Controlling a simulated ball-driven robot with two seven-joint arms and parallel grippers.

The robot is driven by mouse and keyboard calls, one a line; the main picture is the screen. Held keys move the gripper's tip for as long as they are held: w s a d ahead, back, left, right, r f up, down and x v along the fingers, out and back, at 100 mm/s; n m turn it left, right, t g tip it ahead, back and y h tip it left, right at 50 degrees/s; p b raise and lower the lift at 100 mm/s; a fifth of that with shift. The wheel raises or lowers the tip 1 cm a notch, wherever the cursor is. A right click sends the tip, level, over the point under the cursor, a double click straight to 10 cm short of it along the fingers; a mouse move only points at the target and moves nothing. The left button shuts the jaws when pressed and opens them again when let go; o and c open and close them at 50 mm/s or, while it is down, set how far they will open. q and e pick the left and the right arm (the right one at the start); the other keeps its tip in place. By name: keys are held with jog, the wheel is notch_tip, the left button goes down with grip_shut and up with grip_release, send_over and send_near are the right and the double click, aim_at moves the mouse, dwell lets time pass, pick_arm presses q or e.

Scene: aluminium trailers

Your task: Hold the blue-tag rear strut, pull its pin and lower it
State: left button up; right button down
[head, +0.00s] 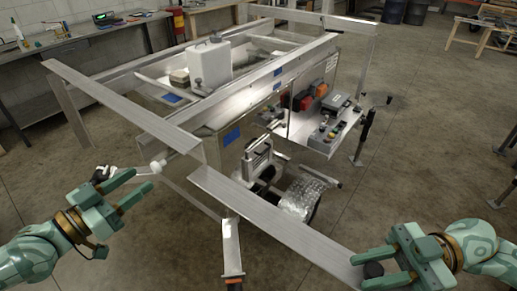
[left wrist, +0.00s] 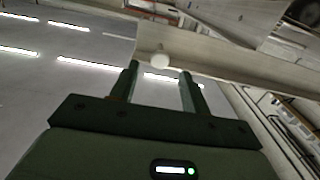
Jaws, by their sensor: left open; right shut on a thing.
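My left gripper (head: 143,181) is open and empty beside the near left corner of the aluminium trailer (head: 265,95). A white round knob (head: 158,165) sits just beyond its fingertips. In the left wrist view the knob (left wrist: 159,58) shows ahead, between the two fingers and apart from them. My right gripper (head: 368,269) is shut on a dark, round-ended thing (head: 373,270) by the lower right end of a long aluminium beam (head: 275,222). Whether that thing joins the beam is unclear. A blue tag (head: 232,136) shows on the trailer's near side. I cannot tell which strut it marks.
A leg with an orange band (head: 233,262) stands at bottom centre. A workbench (head: 85,45) is at upper left. The floor at right is largely clear.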

aim_at(153, 169)
pick_arm(q)
jog(key=x, duration=0.8)
